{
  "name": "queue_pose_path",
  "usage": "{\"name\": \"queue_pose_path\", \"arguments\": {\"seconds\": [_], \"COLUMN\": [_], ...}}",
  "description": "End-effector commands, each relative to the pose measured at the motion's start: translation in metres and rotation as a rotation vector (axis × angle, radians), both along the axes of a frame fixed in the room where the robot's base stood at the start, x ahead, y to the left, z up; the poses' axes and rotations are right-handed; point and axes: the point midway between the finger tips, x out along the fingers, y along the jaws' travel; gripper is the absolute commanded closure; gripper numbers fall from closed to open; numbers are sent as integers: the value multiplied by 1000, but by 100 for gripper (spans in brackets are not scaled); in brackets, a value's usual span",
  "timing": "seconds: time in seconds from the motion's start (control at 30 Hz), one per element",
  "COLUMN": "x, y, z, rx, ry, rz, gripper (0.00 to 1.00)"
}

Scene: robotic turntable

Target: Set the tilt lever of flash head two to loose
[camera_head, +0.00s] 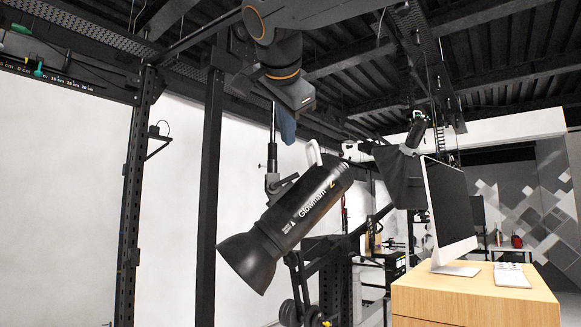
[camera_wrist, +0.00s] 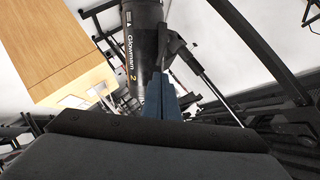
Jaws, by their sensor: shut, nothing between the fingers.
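Flash head two (camera_head: 305,208) is a black cylinder marked "2" with a flared front, hanging tilted with its front down to the left. Its label also shows in the wrist view (camera_wrist: 143,45). A dark bracket (camera_head: 273,183) joins it to a thin upright pole; the bracket also shows in the wrist view (camera_wrist: 178,48). I cannot clearly pick out the tilt lever on this bracket. My gripper (camera_head: 288,138) points down above the flash head, apart from it in the head view. Its blue fingers (camera_wrist: 161,80) are shut together and empty, overlapping the flash head and bracket in the wrist view.
A pale handle (camera_head: 314,154) stands up from the flash head's rear. Dark upright posts (camera_head: 210,190) stand to the left. Another dark lamp (camera_head: 400,175) hangs behind. A wooden desk (camera_head: 470,300) with a monitor (camera_head: 452,210) is at the right.

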Motion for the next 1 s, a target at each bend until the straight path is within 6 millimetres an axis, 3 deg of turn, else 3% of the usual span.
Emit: {"name": "queue_pose_path", "arguments": {"seconds": [0.17,0.7,1.0], "x": [17,106,124], "y": [-2,-7,-7], "z": [-6,-49,-59], "rx": [3,1,4], "ry": [0,2,0], "rz": [-6,-3,-2], "gripper": [100,100,100]}}
